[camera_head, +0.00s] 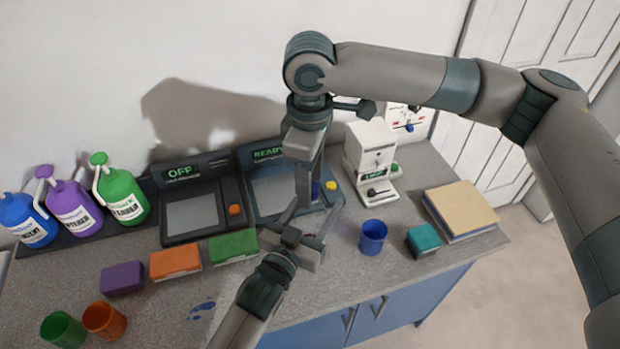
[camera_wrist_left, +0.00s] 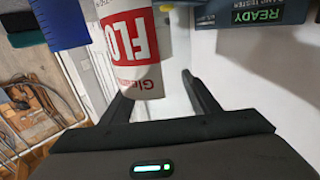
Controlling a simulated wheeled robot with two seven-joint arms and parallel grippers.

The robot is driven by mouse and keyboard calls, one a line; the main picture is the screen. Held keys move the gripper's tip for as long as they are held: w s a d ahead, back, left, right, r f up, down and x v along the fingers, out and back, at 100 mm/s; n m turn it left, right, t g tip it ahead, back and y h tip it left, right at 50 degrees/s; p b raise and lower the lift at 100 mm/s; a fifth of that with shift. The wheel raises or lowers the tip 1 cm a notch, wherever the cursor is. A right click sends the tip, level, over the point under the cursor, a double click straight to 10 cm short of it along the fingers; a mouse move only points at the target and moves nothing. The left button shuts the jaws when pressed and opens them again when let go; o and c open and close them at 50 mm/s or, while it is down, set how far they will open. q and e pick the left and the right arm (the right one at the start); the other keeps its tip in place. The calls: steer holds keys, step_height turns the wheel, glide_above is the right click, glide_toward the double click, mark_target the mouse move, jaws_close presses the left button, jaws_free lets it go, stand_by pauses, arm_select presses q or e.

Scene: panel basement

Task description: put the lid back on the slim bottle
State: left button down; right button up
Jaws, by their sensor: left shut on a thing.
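In the left wrist view, a white bottle (camera_wrist_left: 128,50) with a red label reading "FLO" is close up, its end at the fingers of my left gripper (camera_wrist_left: 157,82). I take it to be the slim bottle; my left gripper is shut on it. In the head view my left gripper (camera_head: 312,225) is over the counter's front part, and the bottle cannot be made out there. My right gripper (camera_head: 309,192) points down just above and behind the left one; its fingers overlap in the view, so its opening is unclear. I cannot make out a lid.
Pump bottles in blue (camera_head: 28,220), purple (camera_head: 75,207) and green (camera_head: 122,197) stand at the left. Two panels (camera_head: 192,212) (camera_head: 272,190) read OFF and READY. Coloured blocks (camera_head: 175,262), a blue cup (camera_head: 372,237), a teal block (camera_head: 423,240), a white machine (camera_head: 369,150) and a board (camera_head: 460,208) surround the grippers.

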steer(key=shift+r, duration=0.1)
step_height(320, 180, up, 12)
stand_by(0.8)
arm_select(q)
steer(key=c, duration=0.6)
jaws_free()
arm_select(e)
step_height(320, 180, down, 5)
steer(key=b, duration=0.5)
arm_select(q)
steer(key=shift+v, duration=8.7)
arm_select(e)
steer(key=shift+f, duration=0.2)
